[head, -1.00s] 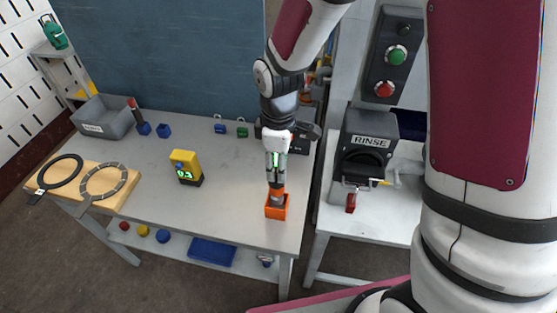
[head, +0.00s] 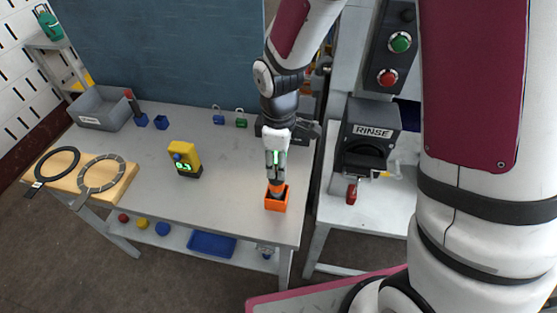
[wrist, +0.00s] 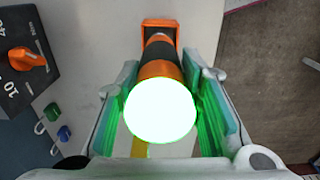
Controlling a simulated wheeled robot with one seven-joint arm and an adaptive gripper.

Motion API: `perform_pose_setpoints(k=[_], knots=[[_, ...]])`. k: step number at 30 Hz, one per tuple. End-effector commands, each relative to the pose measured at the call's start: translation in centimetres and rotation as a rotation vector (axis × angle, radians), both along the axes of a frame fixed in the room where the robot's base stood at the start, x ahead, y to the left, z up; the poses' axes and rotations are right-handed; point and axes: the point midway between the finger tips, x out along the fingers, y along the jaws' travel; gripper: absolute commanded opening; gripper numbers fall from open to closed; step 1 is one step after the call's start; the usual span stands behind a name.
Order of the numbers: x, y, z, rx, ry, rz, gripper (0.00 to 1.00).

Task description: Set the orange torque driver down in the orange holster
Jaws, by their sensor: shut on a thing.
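The orange torque driver (head: 277,189) is upright in my gripper (head: 276,172), with its lower part inside the orange holster (head: 278,205) near the front right of the grey bench. In the wrist view my gripper (wrist: 160,82) has its green-lit pads on both sides of the driver (wrist: 159,70). The driver's near end glows white-green, and orange and black bands show beyond it. The holster (wrist: 158,23) lies at the far end of the driver at the top. The driver's tip is hidden inside it, so I cannot tell whether it touches the bottom.
A yellow meter (head: 184,158) stands left of the holster. A wooden board with rings (head: 118,190), a grey bin (head: 104,108) and small padlocks (head: 218,118) are farther off. A dark dial box (wrist: 28,80) is near my gripper. The RINSE station (head: 368,140) stands right, across a gap.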

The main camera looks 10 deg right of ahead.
Motion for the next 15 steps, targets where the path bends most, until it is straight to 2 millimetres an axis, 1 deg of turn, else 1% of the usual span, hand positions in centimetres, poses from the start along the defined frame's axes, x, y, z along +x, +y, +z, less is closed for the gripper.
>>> perform_pose_setpoints(k=[5, 15], knots=[[0.0, 0.0, -0.1, 0.001, -0.001, 0.0, 0.0], [0.0, 0.0, -1.3, 0.0, 0.0, 0.0, 0.0]])
